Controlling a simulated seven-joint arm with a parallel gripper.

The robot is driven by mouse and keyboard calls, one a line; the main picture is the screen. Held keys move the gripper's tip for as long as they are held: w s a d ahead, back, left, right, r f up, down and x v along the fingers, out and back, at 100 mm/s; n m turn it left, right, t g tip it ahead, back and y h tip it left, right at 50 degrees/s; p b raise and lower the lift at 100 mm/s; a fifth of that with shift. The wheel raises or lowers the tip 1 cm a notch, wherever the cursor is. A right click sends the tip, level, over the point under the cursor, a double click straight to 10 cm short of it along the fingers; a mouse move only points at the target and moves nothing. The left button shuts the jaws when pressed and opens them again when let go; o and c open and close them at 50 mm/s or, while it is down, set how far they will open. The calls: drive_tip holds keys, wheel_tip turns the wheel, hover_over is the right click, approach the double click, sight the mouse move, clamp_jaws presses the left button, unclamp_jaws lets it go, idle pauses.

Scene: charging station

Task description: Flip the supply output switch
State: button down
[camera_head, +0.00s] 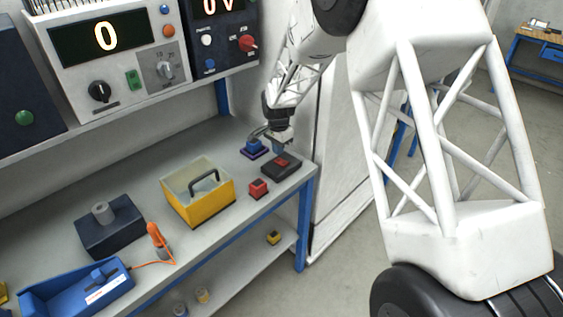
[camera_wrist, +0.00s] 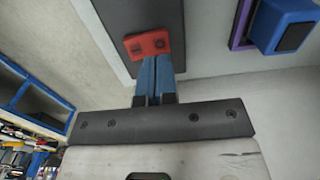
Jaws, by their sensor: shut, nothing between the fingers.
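A dark box with a red rocker switch (camera_head: 282,163) lies at the right end of the bench. The red rocker (camera_wrist: 148,44) also shows in the wrist view, set in the dark face of the box (camera_wrist: 118,20). My gripper (camera_head: 278,151) is above the box, pointing down. In the wrist view its blue fingers (camera_wrist: 155,62) are together and empty, with their tips at the lower edge of the red rocker. I cannot tell whether they touch it. The fingers hide a little of the rocker's lower side.
A blue block on a purple base (camera_head: 254,148) stands just left of my gripper. A small red block (camera_head: 258,188) and a yellow box with a black handle (camera_head: 200,195) are nearer. Instrument panels with displays (camera_head: 105,60) stand above the bench. The bench's right edge is close to the switch box.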

sight(280, 160)
drive_tip(key=shift+r, duration=2)
drive_tip(key=s+d+r+n, duration=0.2)
drive_tip(key=s+d+r, duration=0.2)
drive_tip(key=s+r, duration=0.3)
drive_tip(key=s+d+r+n+t, duration=0.1)
drive_tip(key=s+d+r, duration=0.45)
drive_tip(key=s, duration=0.35)
drive_tip(key=s+d+r+n, duration=0.2)
drive_tip(key=s+d+r, duration=0.1)
drive_tip(key=s+r, duration=0.4)
drive_tip(key=s+d+n, duration=0.2)
drive_tip(key=s+d, duration=0.1)
drive_tip(key=s, duration=1)
drive_tip(key=s+d+r+n+t, duration=0.1)
drive_tip(key=s+d, duration=0.2)
drive_tip(key=s, duration=0.9)
drive_tip(key=shift+s+d+n+t, duration=0.3)
drive_tip(key=shift+s+n, duration=0.05)
drive_tip(key=shift+n, duration=0.05)
